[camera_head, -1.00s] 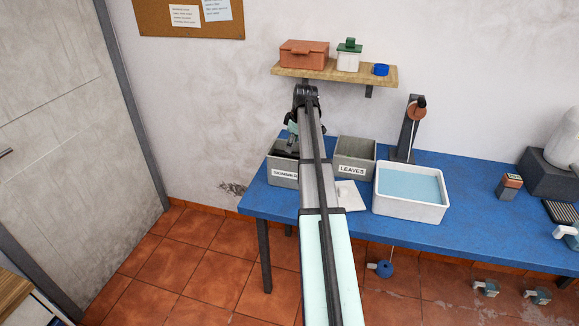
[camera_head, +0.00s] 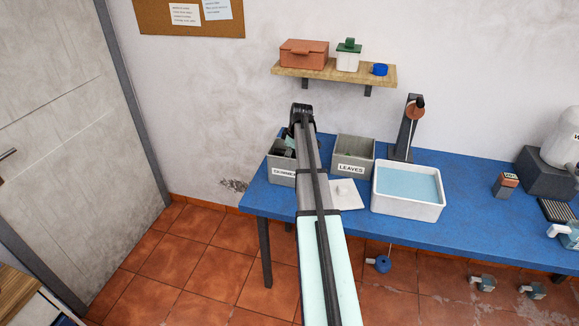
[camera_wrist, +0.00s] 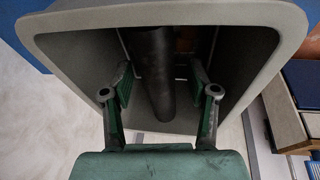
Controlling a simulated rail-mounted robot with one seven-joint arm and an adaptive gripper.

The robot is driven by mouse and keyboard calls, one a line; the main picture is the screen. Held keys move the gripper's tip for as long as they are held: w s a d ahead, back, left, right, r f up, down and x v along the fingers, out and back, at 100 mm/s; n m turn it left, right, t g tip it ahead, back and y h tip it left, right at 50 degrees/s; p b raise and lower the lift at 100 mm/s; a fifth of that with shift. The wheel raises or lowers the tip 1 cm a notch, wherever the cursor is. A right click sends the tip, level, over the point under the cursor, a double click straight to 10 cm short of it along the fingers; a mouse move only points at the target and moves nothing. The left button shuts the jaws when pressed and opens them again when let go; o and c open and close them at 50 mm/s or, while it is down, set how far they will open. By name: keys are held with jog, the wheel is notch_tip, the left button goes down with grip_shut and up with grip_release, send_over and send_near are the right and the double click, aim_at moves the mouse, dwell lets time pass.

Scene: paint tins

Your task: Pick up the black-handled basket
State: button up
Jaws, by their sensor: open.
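My gripper (camera_wrist: 160,84) is open in the wrist view, its two fingers reaching into a grey bin (camera_wrist: 65,22). A thick dark rod (camera_wrist: 153,60) stands between the fingers, with gaps visible on both sides. It looks like a black handle, but no basket body shows, so I cannot tell for sure what it belongs to. In the head view the left grey bin (camera_head: 283,177), with a partly covered label, stands at the table's left end. My arm hides part of it and most of my gripper there.
A grey LEAVES bin (camera_head: 350,168) stands right of my arm, and a white tub of water (camera_head: 408,208) beyond it. A white lid (camera_head: 347,195) lies in front. A shelf (camera_head: 335,75) with containers hangs above the blue table (camera_head: 470,222).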

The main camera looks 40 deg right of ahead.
jog(key=shift+f, duration=0.25)
dwell(0.5)
grip_shut()
